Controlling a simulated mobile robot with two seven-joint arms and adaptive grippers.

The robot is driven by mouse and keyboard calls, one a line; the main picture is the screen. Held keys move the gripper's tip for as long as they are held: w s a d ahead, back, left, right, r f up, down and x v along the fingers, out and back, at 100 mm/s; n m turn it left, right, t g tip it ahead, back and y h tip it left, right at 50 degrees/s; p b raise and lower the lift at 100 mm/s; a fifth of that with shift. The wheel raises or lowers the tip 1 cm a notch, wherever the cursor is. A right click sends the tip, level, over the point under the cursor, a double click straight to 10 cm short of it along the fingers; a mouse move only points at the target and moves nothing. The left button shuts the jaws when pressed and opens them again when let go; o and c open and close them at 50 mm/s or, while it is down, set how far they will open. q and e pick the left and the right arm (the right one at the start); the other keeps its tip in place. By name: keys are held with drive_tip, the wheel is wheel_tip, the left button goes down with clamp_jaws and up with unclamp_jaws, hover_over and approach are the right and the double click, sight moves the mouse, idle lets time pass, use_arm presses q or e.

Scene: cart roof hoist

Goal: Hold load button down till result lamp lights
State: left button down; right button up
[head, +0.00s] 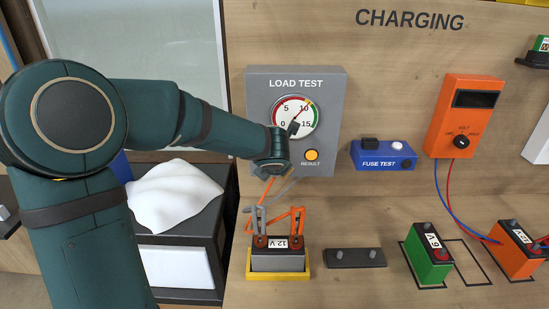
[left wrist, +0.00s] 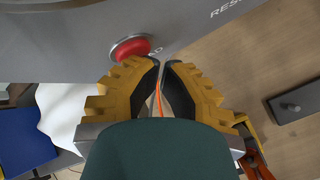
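The grey load test panel (head: 335,90) has a dial (head: 293,116) with its needle pointing to the upper right. The result lamp (head: 311,155) is bright amber; I cannot be sure whether it glows. The red load button (left wrist: 130,47) shows in the left wrist view; my left wrist hides it in the head view. My left gripper (left wrist: 160,63) has its fingertips together, just below and right of the button in that view. I cannot tell whether they touch it. The fingers seem empty; an orange cable shows behind them. My right gripper is in neither view.
A blue fuse test box (head: 384,156) and an orange meter (head: 465,115) are to the right. A white cloth (head: 175,195) lies left.

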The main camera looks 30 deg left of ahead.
use_arm(q)
drive_tip(key=shift+s+d, duration=0.45)
drive_tip(key=shift+s, duration=0.25)
drive_tip(key=s+d, duration=0.1)
drive_tip(key=s, duration=0.1)
drive_tip(key=s+d+b, duration=0.1)
drive_tip(key=s, duration=0.1)
drive_tip(key=shift+s+d, duration=0.1)
drive_tip(key=shift+d, duration=0.2)
idle(0.5)
